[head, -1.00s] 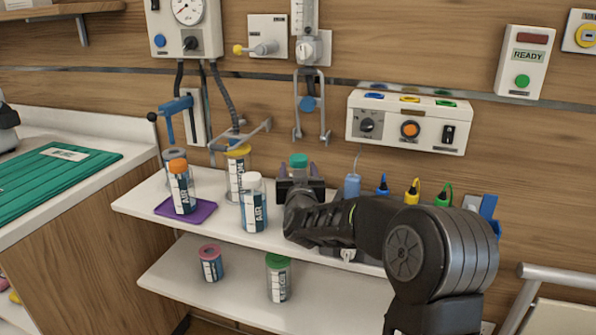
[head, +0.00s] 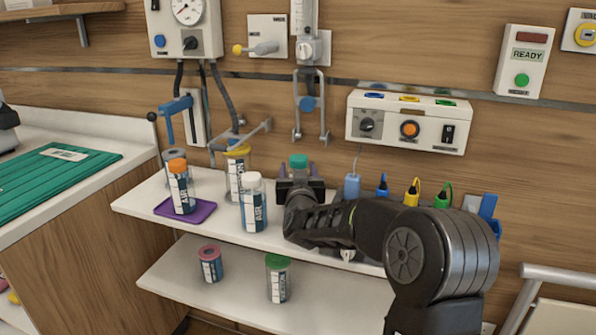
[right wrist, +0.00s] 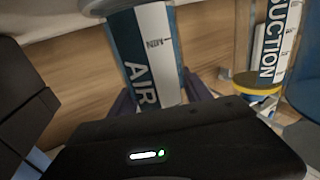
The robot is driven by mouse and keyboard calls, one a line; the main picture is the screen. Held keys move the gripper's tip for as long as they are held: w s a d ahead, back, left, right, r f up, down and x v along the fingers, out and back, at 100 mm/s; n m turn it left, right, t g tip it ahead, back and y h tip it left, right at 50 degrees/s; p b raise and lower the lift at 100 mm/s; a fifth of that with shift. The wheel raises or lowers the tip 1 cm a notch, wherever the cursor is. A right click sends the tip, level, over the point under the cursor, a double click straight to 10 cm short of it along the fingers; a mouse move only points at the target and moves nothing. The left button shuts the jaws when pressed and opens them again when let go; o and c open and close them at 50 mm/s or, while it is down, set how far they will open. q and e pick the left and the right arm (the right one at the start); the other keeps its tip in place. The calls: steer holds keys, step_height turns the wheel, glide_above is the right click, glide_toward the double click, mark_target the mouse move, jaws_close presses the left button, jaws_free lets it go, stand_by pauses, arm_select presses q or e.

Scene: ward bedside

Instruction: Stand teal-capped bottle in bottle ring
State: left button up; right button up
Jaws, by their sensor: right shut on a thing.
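The teal-capped bottle (head: 299,160) is upright over the back of the upper shelf, its body mostly hidden behind my right gripper in the head view. The right wrist view shows its clear body and blue-and-white AIR label (right wrist: 150,60) between the two fingers. My right gripper (head: 298,172) is shut on the bottle. I cannot tell whether the bottle's base touches the shelf. No bottle ring is clearly identifiable; a grey forked bracket (head: 240,138) and a hanging U-shaped bracket with a blue knob (head: 308,104) are on the wall. My left gripper is not in view.
The upper shelf (head: 140,203) holds an orange-capped bottle (head: 181,190) on a purple mat (head: 205,212), a white-capped bottle (head: 253,208) and a yellow-lidded jar (head: 238,153), also in the right wrist view (right wrist: 262,45). Pink- and green-lidded containers stand on the lower shelf (head: 240,303).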

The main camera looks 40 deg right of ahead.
steer(key=shift+s+a+f+y+b, duration=0.1)
steer(key=shift+f+y+b, duration=0.2)
steer(key=shift+f, duration=0.95)
steer(key=shift+s+f, duration=0.1)
steer(key=shift+f, duration=0.2)
stand_by(1.1)
steer(key=shift+r, duration=0.15)
steer(key=shift+w+r+p, duration=0.25)
steer(key=shift+r+p, duration=0.7)
steer(key=shift+r, duration=0.4)
steer(key=shift+r, duration=0.1)
